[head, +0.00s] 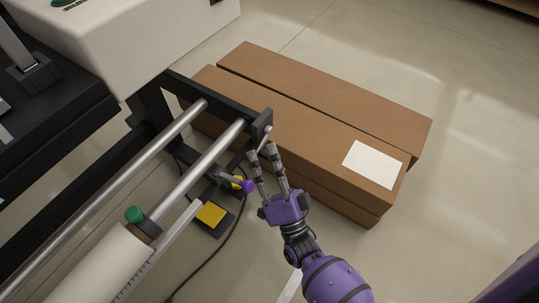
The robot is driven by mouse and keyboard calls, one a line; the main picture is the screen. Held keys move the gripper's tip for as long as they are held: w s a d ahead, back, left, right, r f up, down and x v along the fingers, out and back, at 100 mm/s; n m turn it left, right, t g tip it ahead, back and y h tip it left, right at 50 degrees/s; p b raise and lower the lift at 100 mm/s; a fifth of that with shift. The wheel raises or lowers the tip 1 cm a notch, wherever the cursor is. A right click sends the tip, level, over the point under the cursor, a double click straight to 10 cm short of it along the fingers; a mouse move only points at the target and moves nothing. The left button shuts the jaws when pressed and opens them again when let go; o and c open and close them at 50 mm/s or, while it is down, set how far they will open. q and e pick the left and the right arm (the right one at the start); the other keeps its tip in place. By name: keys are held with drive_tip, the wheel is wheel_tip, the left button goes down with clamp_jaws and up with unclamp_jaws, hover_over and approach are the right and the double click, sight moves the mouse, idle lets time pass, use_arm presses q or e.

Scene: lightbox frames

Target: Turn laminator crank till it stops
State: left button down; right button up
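The laminator is a black frame (182,82) with long silver rollers (215,150), running from lower left to upper centre. A dark arm with a purple knob (248,186) sticks out near the frame's end and looks like the crank. A short light metal piece (264,135) shows at the end bracket, close to my fingertips. My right gripper (262,150) comes from below with its two fingers apart, just right of the purple knob. I see nothing clearly held between them; contact with the metal piece cannot be told. My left gripper is out of view.
A yellow-topped pedal (210,214) with a dark cable sits below. A white roll (95,265) is at lower left. Floor to the right is clear.

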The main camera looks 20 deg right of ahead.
drive_tip(key=shift+r, duration=0.1)
wheel_tip(320, 180, up, 10)
idle(0.4)
drive_tip(key=shift+s, duration=0.1)
idle(0.4)
